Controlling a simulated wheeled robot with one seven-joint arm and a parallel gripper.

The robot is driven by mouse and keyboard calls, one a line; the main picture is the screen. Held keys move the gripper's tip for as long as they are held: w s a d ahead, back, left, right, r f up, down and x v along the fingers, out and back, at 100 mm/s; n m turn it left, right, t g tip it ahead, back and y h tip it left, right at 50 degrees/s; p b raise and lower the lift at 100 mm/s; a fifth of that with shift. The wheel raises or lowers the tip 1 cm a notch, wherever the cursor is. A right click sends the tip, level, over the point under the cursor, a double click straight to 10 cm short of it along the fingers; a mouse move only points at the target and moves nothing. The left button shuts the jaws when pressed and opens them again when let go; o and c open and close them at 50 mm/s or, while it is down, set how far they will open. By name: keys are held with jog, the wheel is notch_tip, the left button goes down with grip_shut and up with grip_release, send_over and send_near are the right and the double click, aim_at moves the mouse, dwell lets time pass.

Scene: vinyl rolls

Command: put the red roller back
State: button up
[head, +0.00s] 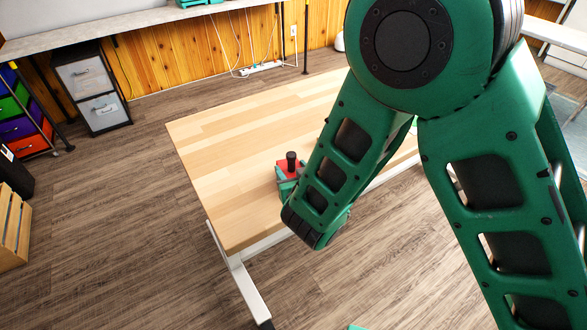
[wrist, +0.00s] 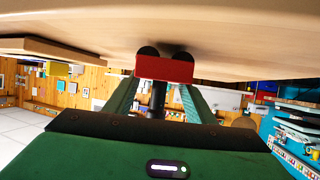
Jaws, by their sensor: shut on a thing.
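The red roller (head: 287,168) has a red body with a black knob standing up from it. It is over the near part of the wooden table (head: 215,160), close to its front edge. In the wrist view the red roller (wrist: 165,69) appears upside down, with two dark round wheels against the tabletop and the black knob between the fingers. My gripper (head: 289,174) is shut on the red body from the sides. Its green fingers also show in the wrist view (wrist: 160,84). I cannot tell whether the wheels touch the table. My arm hides the table's right part.
The tabletop to the left and behind the roller is clear. A drawer unit (head: 92,90) and a cart with coloured drawers (head: 22,112) stand at the far left, with a wooden crate (head: 14,228) nearer. A power strip (head: 260,67) lies by the wall.

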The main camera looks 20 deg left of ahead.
jog(key=shift+f, duration=0.1)
dwell(0.3)
jog(key=o, duration=2.3)
jog(key=shift+s+d, duration=0.85)
jog(key=shift+s, duration=0.4)
jog(key=shift+s+d, duration=0.85)
jog(key=shift+s, duration=0.35)
jog(key=shift+s+d, duration=0.85)
jog(key=shift+s, duration=0.4)
jog(key=shift+s, duration=0.1)
